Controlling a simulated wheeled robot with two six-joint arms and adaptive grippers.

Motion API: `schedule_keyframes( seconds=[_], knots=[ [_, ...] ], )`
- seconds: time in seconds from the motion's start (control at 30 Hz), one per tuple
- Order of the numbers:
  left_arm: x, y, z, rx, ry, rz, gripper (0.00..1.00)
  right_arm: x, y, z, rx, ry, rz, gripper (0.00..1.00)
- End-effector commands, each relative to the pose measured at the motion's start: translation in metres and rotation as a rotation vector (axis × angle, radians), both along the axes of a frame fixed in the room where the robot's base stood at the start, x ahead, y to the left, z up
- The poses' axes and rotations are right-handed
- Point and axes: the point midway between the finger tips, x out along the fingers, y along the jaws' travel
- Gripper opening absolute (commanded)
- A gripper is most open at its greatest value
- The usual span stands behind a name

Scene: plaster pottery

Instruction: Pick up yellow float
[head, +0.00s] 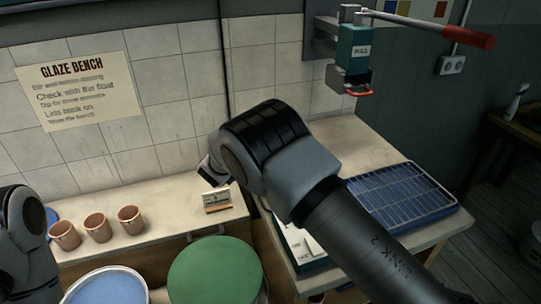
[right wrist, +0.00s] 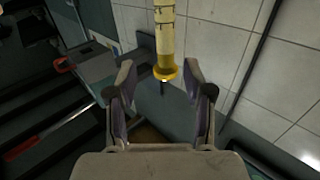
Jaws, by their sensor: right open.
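The yellow float (right wrist: 164,38) shows in the right wrist view as a pale yellow, marked stem with a bright yellow collar and a thin dark tip. Its upper end runs out of the top of the picture. My right gripper (right wrist: 159,76) is open, with one finger on each side of the collar and a gap on both sides. I cannot tell how far beyond the fingertips the float is. In the head view the float does not show, and my right arm covers part of the bench. Only part of my left arm shows at the left edge; its gripper is out of view.
Several terracotta cups (head: 97,227) and a small card stand (head: 217,201) are on the bench. A green round lid (head: 216,270) and a blue-topped bucket (head: 108,287) stand in front. A blue rack tray (head: 400,197) is right. A teal wall device (head: 352,52) has a red-handled lever.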

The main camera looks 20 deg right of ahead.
Motion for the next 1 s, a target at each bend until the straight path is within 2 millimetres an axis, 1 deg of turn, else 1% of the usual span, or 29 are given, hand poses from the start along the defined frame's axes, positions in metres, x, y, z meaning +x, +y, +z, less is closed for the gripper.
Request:
schedule_keyframes(
  seconds=[0.03,0.1,0.17,0.27,0.4,0.5,0.6,0.77,0.87,0.9,0.93,1.0],
  knots=[
    [0.000,0.000,-0.022,0.000,0.000,0.000,0.58,0.003,-0.003,-0.011,0.001,-0.004,-0.001,0.52],
    [0.000,0.000,-0.031,0.000,0.000,0.000,0.58,0.006,-0.007,-0.009,0.001,-0.002,-0.001,0.52],
    [0.000,0.000,-0.034,0.000,0.000,0.000,0.58,0.008,-0.008,-0.006,0.001,-0.001,0.000,0.52],
    [0.001,0.000,-0.030,0.000,-0.001,-0.001,0.58,0.013,-0.012,0.000,0.002,-0.001,0.000,0.52],
    [0.001,0.000,-0.017,0.000,-0.002,-0.001,0.58,0.034,-0.026,0.006,0.003,0.000,-0.001,0.52],
    [0.001,0.000,-0.016,0.000,-0.002,-0.001,0.58,0.046,-0.037,0.004,0.002,0.001,0.000,0.52],
    [0.001,0.000,-0.016,0.000,-0.001,-0.001,0.58,0.051,-0.041,0.003,0.001,0.001,0.002,0.52],
    [0.001,0.000,-0.016,0.000,-0.001,-0.001,0.58,0.050,-0.040,0.003,0.000,0.001,0.002,0.52],
    [0.001,0.000,-0.016,0.000,-0.001,-0.001,0.58,0.050,-0.040,0.003,0.000,0.001,0.002,0.20],
    [0.001,0.000,-0.016,0.000,-0.001,-0.001,0.58,0.050,-0.040,0.003,0.000,0.001,0.002,0.06],
    [0.001,0.000,-0.016,0.000,-0.001,-0.001,0.58,0.050,-0.040,0.003,0.000,0.001,0.002,0.00],
    [0.001,0.000,-0.016,0.000,-0.001,-0.001,0.58,0.050,-0.040,0.003,0.000,0.001,0.002,0.00]
  ],
)
